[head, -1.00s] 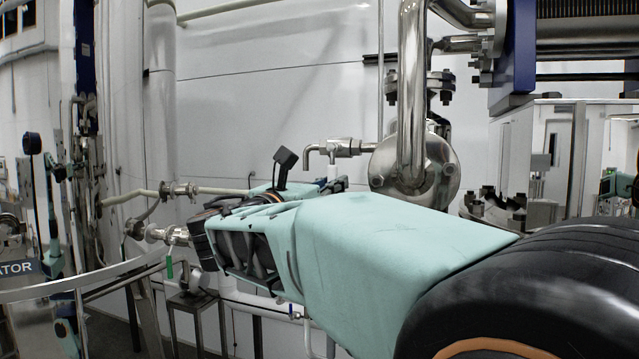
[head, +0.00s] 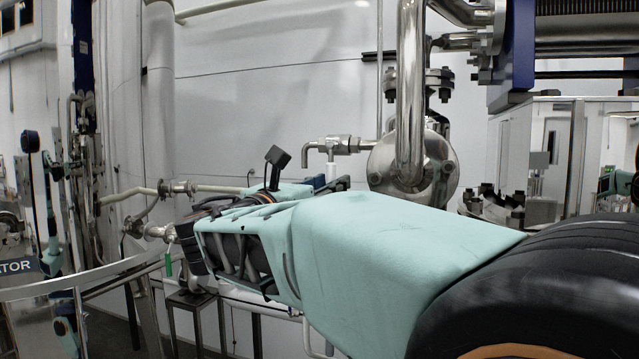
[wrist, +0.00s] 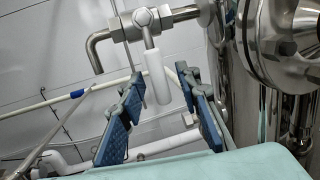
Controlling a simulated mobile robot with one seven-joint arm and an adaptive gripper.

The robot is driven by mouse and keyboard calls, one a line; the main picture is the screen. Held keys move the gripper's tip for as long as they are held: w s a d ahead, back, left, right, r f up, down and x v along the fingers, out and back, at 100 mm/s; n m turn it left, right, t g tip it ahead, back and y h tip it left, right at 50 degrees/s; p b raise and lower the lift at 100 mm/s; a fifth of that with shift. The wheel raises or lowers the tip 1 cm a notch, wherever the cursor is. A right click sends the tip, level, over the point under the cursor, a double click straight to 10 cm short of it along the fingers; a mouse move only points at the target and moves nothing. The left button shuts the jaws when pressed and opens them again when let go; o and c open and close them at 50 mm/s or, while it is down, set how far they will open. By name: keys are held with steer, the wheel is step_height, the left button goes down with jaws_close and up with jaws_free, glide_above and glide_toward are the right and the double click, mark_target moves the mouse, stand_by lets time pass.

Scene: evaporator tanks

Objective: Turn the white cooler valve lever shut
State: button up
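The white cooler valve lever (wrist: 157,78) hangs down from a steel valve (wrist: 140,22) on a bent pipe in the wrist view. In the head view the white lever (head: 331,172) shows under the steel valve (head: 338,145), its lower end hidden behind my arm. My gripper (wrist: 160,82) is open, its two blue fingers spread wide. In the wrist view the lever appears between the fingertips, with a gap on each side. Whether it is at their depth I cannot tell. In the head view my arm mostly hides the gripper.
A round steel flanged vessel (wrist: 290,35) stands close on the right in the wrist view; its vertical pipe (head: 411,90) shows in the head view. White pipes (wrist: 150,150) run behind and below the fingers. Another valve with a green handle (head: 168,265) is at left. The wall behind is plain.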

steer(key=v, duration=1)
steer(key=shift+s, duration=0.3)
steer(key=shift+f, duration=0.2)
